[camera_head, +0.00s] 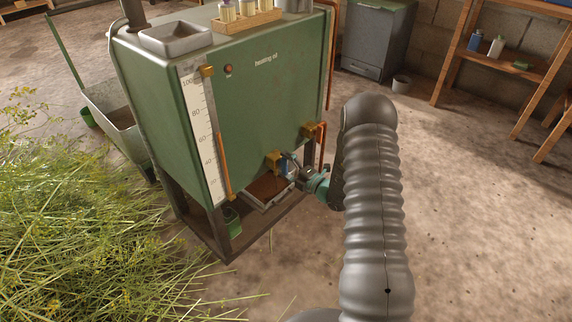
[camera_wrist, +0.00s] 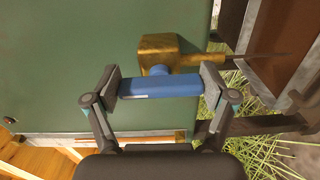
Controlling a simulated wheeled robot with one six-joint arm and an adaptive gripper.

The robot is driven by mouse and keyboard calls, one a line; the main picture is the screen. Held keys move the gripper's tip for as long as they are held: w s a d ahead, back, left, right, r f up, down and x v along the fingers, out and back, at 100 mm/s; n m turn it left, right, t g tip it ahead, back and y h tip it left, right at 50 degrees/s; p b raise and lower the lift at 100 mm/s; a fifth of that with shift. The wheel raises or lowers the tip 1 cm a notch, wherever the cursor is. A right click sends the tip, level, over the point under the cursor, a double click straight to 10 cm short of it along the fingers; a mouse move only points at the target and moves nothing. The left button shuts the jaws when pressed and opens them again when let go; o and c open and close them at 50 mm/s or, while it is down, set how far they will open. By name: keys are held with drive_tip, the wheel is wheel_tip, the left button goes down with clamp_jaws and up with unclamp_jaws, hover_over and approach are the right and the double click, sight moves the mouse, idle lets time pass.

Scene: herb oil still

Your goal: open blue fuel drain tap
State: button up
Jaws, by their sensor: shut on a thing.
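The blue tap handle (camera_wrist: 158,86) is a short bar on a brass valve body (camera_wrist: 172,46) in the wrist view. My gripper (camera_wrist: 160,87) is shut on the handle, with one finger pad at each end of it. In the head view the brass fitting (camera_head: 273,161) sits low on the front of the green tank (camera_head: 262,105), and my gripper (camera_head: 293,168) reaches it from the right. The handle is mostly hidden there by my fingers. No flow from the tap is visible.
A brown-filled tray (camera_head: 268,188) lies below the tap within the tank's stand. A second brass fitting (camera_head: 313,131) with a copper pipe is close to the right. A sight gauge (camera_head: 205,135) runs up the tank's corner.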

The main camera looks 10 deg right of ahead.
idle(0.3)
drive_tip(key=o, duration=1)
drive_tip(key=v, duration=1.2)
